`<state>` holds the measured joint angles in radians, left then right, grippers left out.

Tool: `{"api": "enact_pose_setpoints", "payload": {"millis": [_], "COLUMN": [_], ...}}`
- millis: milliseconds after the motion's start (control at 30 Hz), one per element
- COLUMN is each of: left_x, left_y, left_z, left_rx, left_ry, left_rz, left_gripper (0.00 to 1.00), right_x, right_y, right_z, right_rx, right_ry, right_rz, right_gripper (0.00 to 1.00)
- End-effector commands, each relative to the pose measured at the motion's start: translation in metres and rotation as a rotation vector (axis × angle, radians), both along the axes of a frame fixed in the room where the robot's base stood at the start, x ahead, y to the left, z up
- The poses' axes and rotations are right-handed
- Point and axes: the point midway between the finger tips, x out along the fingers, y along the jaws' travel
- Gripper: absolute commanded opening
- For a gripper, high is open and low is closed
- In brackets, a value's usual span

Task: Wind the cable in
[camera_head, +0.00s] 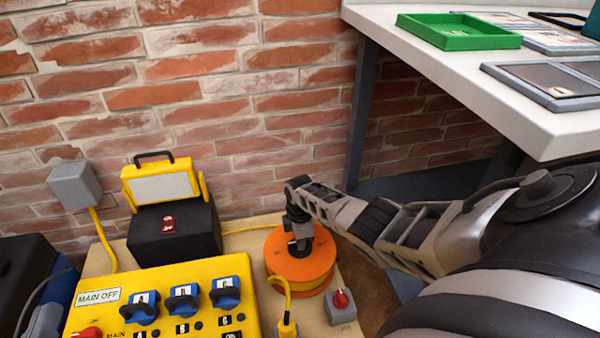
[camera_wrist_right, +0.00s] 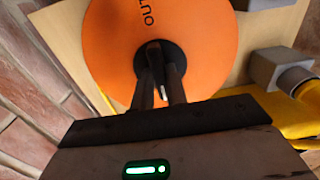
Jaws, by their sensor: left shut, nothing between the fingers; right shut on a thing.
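An orange cable reel (camera_head: 300,262) stands on the wooden board, with a yellow rim low on its side. A yellow cable (camera_head: 287,285) comes off its front left to a yellow plug (camera_head: 287,328) at the bottom edge. My right gripper (camera_head: 298,235) reaches down onto the top of the reel. In the right wrist view, its fingers (camera_wrist_right: 160,95) are shut on a dark handle (camera_wrist_right: 153,58) near the middle of the orange disc (camera_wrist_right: 110,50). The fingers partly hide the handle. Part of the word "OUT" shows on the disc. My left gripper is not in view.
A yellow control panel (camera_head: 200,282) marked MAIN OFF stands left of the reel. Behind it are a black box (camera_head: 172,235) and a yellow lamp (camera_head: 160,187). A grey box with a red knob (camera_head: 342,300) sits close right of the reel. A white table (camera_head: 430,62) overhangs at right.

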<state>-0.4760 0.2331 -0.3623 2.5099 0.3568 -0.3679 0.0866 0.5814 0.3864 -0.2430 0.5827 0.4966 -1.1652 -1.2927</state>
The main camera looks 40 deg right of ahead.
Motion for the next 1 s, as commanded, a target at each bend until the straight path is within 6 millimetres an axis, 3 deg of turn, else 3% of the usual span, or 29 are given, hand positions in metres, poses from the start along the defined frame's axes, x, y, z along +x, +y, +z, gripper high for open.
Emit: {"api": "enact_pose_setpoints", "payload": {"millis": [200,233,300,667,833,1000], "left_x": [0.000,0.000,0.000,0.000,-0.016,-0.015], "left_y": [0.000,0.000,0.000,-0.001,-0.003,0.005], "left_z": [0.000,0.000,0.000,0.004,-0.019,-0.024], "left_rx": [0.001,0.001,0.001,0.002,-0.005,0.155], "left_ry": [0.000,0.001,0.002,0.012,0.220,0.228], "left_rz": [0.000,0.000,-0.001,-0.006,-0.018,0.013], "left_gripper": [0.00,0.00,0.00,0.00,0.00,0.00], "right_x": [0.000,0.000,0.000,0.000,0.000,0.000], "right_y": [0.001,0.001,0.001,0.000,0.000,0.000], "right_z": [0.000,0.000,0.000,0.007,0.038,0.081], "right_rx": [0.001,0.001,0.001,0.000,-0.001,-0.001], "right_ry": [0.000,0.000,0.000,-0.001,-0.002,-0.003], "right_rz": [0.004,0.004,0.004,0.001,0.001,0.002], "right_gripper": [0.00,0.20,0.36,0.36,0.36,0.36]}}
